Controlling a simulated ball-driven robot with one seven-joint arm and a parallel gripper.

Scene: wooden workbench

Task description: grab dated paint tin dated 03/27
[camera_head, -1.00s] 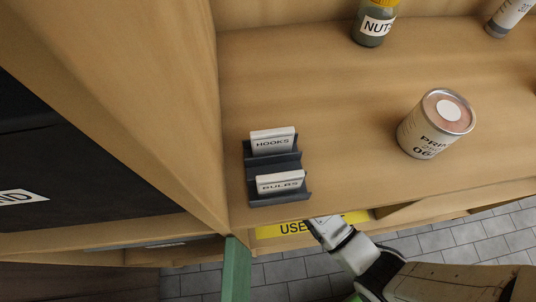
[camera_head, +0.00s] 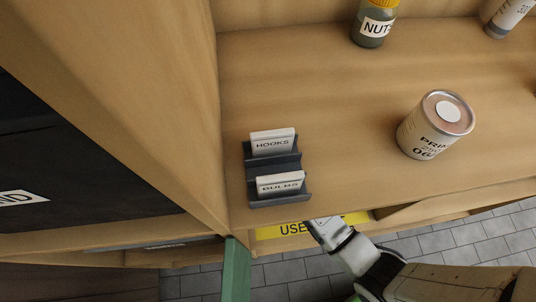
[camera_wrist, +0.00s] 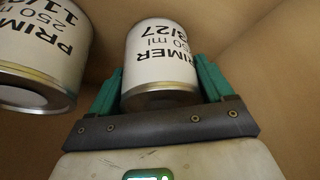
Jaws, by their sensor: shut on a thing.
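In the wrist view a white primer tin (camera_wrist: 161,62) with "3/27" visible on its label stands between the two green fingers of my gripper (camera_wrist: 160,88). The fingers are shut on its sides. The label text appears upside down in this view. A second primer tin (camera_wrist: 38,50), with a date starting "11/0", is close by on the left, outside the fingers. In the head view the fingers and the held tin are hidden below the shelf edge.
In the head view another primer tin (camera_head: 432,130) with a "06" date stands on the upper shelf (camera_head: 340,95). A dark card holder (camera_head: 280,198) with HOOKS and BULBS cards and a NUTS jar (camera_head: 373,25) are there too. Wooden walls surround the held tin closely.

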